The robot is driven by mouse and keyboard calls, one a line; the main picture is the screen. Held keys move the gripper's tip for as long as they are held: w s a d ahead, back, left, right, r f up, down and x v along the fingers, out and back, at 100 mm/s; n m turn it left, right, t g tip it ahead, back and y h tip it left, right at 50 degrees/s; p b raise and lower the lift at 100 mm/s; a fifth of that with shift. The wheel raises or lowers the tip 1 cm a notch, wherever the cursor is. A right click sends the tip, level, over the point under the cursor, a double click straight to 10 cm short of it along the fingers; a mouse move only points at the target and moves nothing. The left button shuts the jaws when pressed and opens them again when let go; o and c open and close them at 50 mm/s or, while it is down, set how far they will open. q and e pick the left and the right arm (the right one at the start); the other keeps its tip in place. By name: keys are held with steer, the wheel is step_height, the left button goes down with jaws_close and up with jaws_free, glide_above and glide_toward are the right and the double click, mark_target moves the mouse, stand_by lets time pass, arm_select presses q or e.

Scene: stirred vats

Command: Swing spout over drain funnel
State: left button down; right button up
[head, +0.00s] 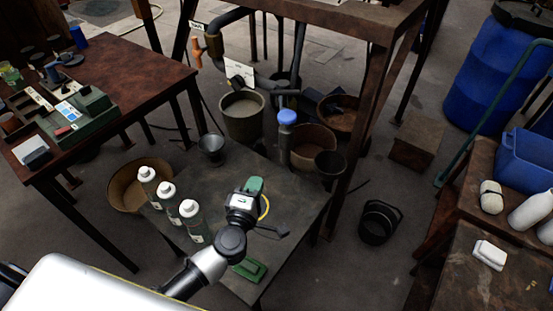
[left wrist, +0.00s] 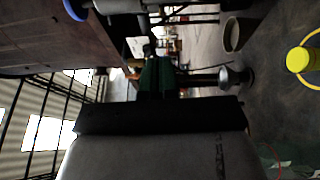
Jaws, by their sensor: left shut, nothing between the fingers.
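A grey pipe (head: 211,72) with an orange handle (head: 196,52) runs along the frame at the upper middle; its dark end, which looks like the spout, is near the rim of a grey bucket (head: 242,118). A dark grey funnel (head: 211,148) stands at the back left of the low table, and a black funnel-like vessel (head: 328,163) is at its back right. I cannot tell which is the drain funnel. My left gripper (head: 254,184), with green fingers, is shut and empty above the table, apart from both. In the left wrist view its fingers (left wrist: 155,78) point toward the background. My right gripper is not visible.
Several white-capped bottles (head: 168,193) stand on the table's left side. A blue-capped cylinder (head: 287,130) stands at its back edge, and a green object (head: 250,269) lies at its front. A brown frame post (head: 364,110) rises on the right. A black bucket (head: 379,223) is on the floor.

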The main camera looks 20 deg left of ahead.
arm_select(q)
steer(key=w+d, duration=0.2)
steer(key=w, duration=0.7)
steer(key=shift+w+d+b, duration=0.2)
steer(key=shift+d+b, duration=0.1)
steer(key=shift+d, duration=0.1)
steer(key=shift+d+r, duration=0.1)
steer(key=shift+d, duration=0.05)
